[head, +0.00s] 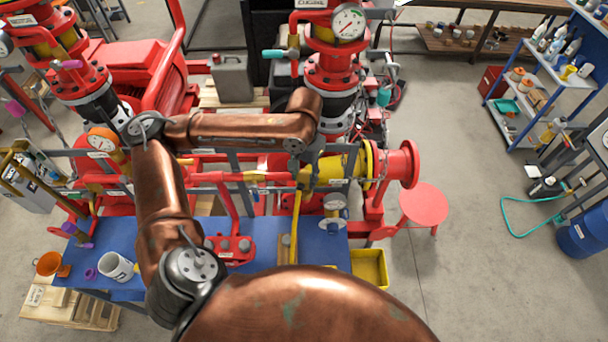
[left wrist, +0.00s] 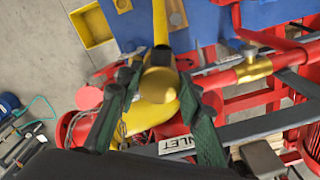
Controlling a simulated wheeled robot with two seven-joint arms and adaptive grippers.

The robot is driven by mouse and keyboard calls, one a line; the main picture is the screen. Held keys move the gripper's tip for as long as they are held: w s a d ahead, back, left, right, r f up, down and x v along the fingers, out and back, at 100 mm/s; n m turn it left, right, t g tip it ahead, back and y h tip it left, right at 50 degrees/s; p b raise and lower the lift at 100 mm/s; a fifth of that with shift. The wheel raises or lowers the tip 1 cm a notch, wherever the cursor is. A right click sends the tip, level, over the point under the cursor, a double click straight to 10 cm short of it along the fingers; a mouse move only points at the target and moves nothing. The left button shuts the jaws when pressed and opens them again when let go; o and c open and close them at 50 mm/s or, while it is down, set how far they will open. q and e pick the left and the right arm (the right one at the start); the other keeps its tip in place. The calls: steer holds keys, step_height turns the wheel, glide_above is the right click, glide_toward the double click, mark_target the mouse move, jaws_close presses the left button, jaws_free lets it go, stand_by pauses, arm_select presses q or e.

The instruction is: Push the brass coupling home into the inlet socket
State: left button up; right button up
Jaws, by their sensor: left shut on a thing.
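My left gripper (head: 306,178) is low in front of the yellow pump-end pipe, below my bent copper-coloured arm. In the left wrist view its two dark green fingers are shut on the brass coupling (left wrist: 158,84), whose rounded end faces the camera. A yellow hose (head: 295,222) runs from the coupling towards the blue bench; it also shows in the left wrist view (left wrist: 160,22). An INLET label (left wrist: 178,145) is just beyond the fingers. The inlet socket is hidden behind the coupling and fingers, so I cannot tell how deep the coupling sits. My right gripper is out of view.
The yellow pipe (head: 345,168) ends in a red flange (head: 402,164) at the right. Red pipes (head: 220,177) and a grey rail surround the gripper closely. The blue bench (head: 322,250) holds a white mug (head: 116,267); a yellow bin (head: 371,268) is beside it.

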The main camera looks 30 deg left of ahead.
arm_select(q)
steer(key=shift+f, duration=1.6)
steer(key=o, duration=1.4)
step_height(320, 180, up, 12)
stand_by(0.3)
